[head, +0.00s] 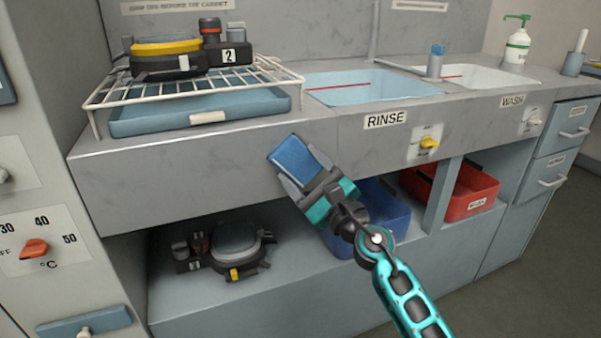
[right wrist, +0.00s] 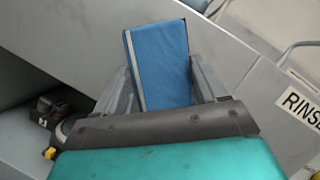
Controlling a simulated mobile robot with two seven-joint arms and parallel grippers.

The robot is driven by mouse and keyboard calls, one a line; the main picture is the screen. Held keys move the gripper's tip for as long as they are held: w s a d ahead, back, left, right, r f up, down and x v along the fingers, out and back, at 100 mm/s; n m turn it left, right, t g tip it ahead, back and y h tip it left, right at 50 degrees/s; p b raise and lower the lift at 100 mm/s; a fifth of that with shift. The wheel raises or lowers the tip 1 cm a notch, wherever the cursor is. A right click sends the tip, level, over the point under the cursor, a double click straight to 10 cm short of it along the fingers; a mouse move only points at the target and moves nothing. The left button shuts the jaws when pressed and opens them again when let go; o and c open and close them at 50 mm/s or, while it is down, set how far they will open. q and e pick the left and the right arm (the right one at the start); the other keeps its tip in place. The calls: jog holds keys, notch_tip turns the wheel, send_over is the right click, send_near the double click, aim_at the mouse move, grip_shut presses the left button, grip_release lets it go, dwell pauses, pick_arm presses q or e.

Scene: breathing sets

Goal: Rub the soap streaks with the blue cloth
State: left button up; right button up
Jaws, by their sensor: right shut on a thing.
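The blue cloth (head: 292,158) is a folded blue pad with a pale edge stripe. My right gripper (head: 301,178) is shut on it and holds it in front of the counter's grey front face, left of the RINSE label. In the right wrist view the cloth (right wrist: 159,65) stands between the two fingers of my right gripper (right wrist: 166,88). Whether the cloth touches the counter, I cannot tell. I make out no soap streaks in either view. My left gripper is not in view.
A wire rack (head: 115,92) over a blue tray (head: 165,122) holds a yellow-and-black unit (head: 165,62). The rinse basin (head: 395,88) and wash basin (head: 490,76) lie to the right. Below are a blue bin (head: 385,222), a red bin (head: 470,200) and another black unit (head: 228,258).

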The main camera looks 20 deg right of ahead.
jog(key=shift+a, duration=0.1)
jog(key=shift+a+r+p, duration=0.1)
jog(key=shift+a+p, duration=0.2)
jog(key=shift+a, duration=1.7)
jog(key=shift+s, duration=0.1)
jog(key=p, duration=0.1)
send_near(278, 169)
jog(key=shift+w+a+r, duration=1)
jog(key=shift+w+r, duration=0.05)
jog(key=shift+r, duration=0.1)
